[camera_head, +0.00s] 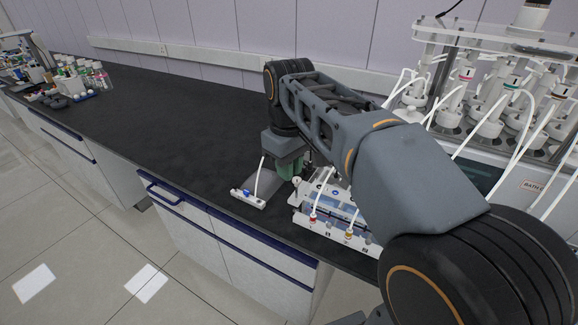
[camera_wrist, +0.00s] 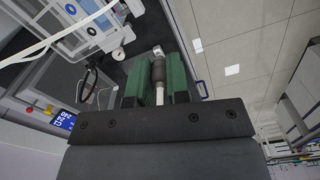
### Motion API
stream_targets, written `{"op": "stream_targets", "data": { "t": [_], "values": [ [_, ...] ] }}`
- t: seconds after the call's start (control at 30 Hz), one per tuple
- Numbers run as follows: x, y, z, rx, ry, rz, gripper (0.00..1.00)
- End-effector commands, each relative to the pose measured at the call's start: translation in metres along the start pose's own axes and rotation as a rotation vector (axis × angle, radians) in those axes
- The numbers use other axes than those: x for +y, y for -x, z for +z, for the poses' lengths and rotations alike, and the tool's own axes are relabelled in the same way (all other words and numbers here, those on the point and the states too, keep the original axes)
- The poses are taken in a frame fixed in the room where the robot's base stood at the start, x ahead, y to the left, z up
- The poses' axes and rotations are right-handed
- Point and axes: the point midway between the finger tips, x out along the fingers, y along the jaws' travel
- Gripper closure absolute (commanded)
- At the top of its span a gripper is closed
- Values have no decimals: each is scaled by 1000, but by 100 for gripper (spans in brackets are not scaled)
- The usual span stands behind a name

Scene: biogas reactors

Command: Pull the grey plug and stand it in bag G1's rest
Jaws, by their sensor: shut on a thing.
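My gripper (camera_wrist: 160,78) has two green fingers shut on the grey plug (camera_wrist: 158,68), a dark grey cylinder with a pale tip and a pale shaft. In the head view my gripper (camera_head: 291,166) is low over the bench, at the left end of a white rack (camera_head: 300,217), and my arm hides much of it. The plug cannot be made out there. The rack holds flat clear bags and red and yellow fittings. A small white block (camera_head: 256,203) with a blue fitting and white tube stands left of it. I cannot tell which rest is G1's.
Reactor vessels (camera_head: 490,110) with many white tubes stand behind my arm at the right. White tubes loop down near the rack. Bottles and racks (camera_head: 75,78) are at the bench's far left. The dark bench top (camera_head: 170,110) between is clear. Its front edge is close to the block.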

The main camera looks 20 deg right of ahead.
Motion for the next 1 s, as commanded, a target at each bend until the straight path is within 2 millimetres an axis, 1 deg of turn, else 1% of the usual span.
{"op": "stream_targets", "data": {
  "t": [0.03, 0.6, 1.0],
  "values": [
    [0, 4, 0, 0, 0, 0, 100],
    [0, 21, 0, 0, 0, 0, 100],
    [0, 22, 0, 0, 0, 0, 100]
  ]
}}
